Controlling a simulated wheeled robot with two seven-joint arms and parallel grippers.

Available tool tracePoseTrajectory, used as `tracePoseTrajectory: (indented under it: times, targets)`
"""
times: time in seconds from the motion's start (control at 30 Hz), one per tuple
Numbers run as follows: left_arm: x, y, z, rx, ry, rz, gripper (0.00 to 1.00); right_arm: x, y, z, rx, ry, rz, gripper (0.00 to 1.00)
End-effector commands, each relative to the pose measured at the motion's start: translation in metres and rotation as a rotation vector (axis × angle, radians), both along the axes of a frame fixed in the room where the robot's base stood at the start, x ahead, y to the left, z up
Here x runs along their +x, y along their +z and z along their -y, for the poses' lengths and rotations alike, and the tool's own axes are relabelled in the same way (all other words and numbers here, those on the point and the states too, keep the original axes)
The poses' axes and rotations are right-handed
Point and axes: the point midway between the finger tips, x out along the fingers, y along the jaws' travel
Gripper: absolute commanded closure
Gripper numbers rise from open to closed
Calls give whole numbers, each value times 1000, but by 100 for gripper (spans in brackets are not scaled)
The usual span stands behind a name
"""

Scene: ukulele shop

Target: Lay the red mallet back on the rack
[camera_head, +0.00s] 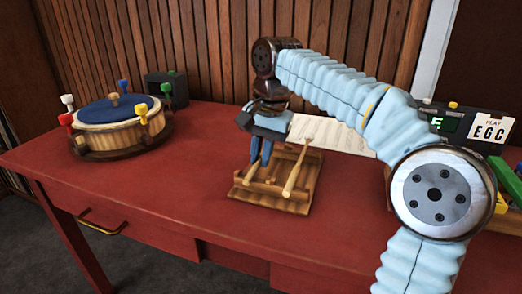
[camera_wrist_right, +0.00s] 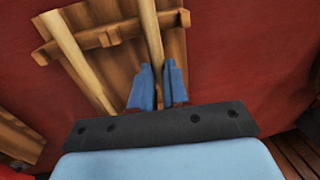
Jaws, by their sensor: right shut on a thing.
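The wooden rack (camera_head: 246,193) stands on the red table, and it also shows in the right wrist view (camera_wrist_right: 178,42). My right gripper (camera_head: 261,159) points down over the rack's left part, its blue fingers closed on a pale wooden stick (camera_wrist_right: 152,28). The stick lies along the rack; its head is out of view, so I cannot see a red one or tell whether it rests on the rack. A second pale stick (camera_head: 297,172) lies across the rack's right part and also shows in the wrist view (camera_wrist_right: 75,58). My left gripper is not in view.
A drum (camera_head: 110,137) with a blue top and coloured pegs stands at the left. A dark box (camera_head: 166,90) is behind it. A paper sheet (camera_head: 335,134) lies behind the rack. The red table (camera_head: 180,190) is clear between drum and rack.

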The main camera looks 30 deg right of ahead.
Motion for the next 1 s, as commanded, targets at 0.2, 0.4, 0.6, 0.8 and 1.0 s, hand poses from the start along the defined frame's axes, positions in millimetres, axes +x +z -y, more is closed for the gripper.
tracePoseTrajectory:
  times: [0.2,0.4,0.6,0.8,1.0]
  targets:
    - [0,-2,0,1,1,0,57,0,-3,0,0,0,0,100]
    - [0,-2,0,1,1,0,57,0,-3,0,0,0,0,78]
    - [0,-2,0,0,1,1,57,0,-3,0,0,0,0,56]
    - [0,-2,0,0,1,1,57,0,-3,0,0,0,0,56]
    - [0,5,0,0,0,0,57,-1,17,1,0,1,2,56]
